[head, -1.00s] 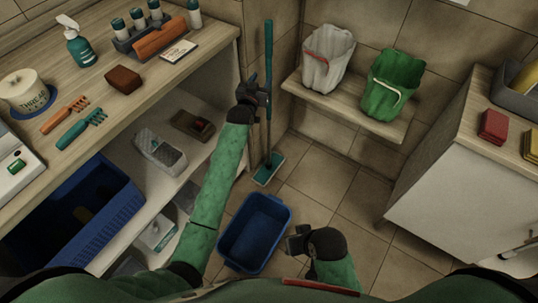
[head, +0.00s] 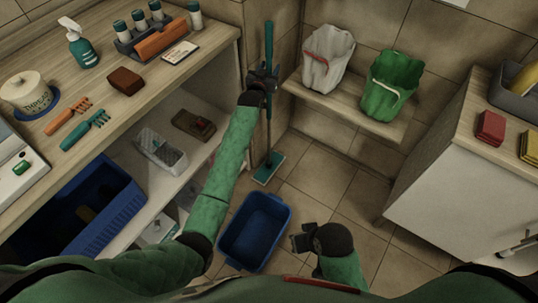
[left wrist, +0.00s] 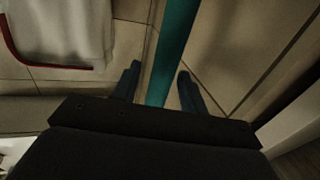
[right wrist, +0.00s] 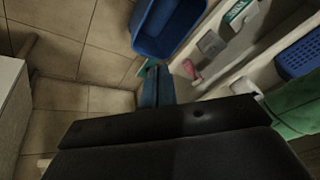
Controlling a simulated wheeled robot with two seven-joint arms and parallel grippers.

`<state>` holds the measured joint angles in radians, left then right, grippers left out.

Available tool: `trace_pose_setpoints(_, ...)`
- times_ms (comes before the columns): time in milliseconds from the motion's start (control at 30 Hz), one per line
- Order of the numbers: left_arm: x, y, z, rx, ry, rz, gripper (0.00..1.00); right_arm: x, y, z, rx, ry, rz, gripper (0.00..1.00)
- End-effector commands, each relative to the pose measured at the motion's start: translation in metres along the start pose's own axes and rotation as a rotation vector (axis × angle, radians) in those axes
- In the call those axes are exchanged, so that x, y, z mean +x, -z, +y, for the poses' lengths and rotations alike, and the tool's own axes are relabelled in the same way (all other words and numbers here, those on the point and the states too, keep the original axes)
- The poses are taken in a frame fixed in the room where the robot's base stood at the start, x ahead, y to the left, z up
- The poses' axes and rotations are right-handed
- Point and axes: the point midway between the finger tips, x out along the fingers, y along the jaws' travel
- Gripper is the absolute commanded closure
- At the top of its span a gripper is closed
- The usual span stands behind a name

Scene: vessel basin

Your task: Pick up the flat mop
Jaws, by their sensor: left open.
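The flat mop stands upright in the corner, with a teal pole (head: 269,42) and a flat teal head (head: 268,168) on the floor. My left gripper (head: 263,80) is at the upper part of the pole. In the left wrist view the pole (left wrist: 173,45) runs between the two spread fingers of the left gripper (left wrist: 160,73), with a gap visible toward the right finger. My right gripper (head: 299,241) is low, right of the blue basin; in the right wrist view its fingers (right wrist: 157,86) are together with nothing between them.
A wooden counter (head: 100,95) with open shelves stands on the left. A blue basin (head: 254,232) sits on the floor below the mop.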

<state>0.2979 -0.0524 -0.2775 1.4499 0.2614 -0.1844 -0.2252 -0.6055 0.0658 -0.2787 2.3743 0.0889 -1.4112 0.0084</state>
Motion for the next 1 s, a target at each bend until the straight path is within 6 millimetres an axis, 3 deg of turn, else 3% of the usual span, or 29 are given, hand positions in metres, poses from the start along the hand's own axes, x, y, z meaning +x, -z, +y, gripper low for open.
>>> trace_pose_setpoints(33, 0.000, 0.000, 0.000, 0.000, 0.000, 0.000, 0.57, 0.000, 0.000, 0.000, 0.000, 0.000, 0.000, 1.00)
trace_pose_setpoints(267, 0.000, 0.000, 0.000, 0.000, 0.000, 0.000, 1.00, 0.001, 0.000, 0.000, 0.000, 0.000, 0.000, 1.00)
trace_pose_setpoints(667, 0.002, 0.008, -0.001, 0.000, 0.000, 0.003, 1.00, -0.002, 0.001, 0.001, 0.001, -0.004, -0.007, 1.00)
trace_pose_setpoints(1000, 0.012, 0.039, -0.010, 0.001, 0.003, 0.004, 1.00, -0.040, 0.000, 0.017, 0.022, -0.052, -0.070, 1.00)
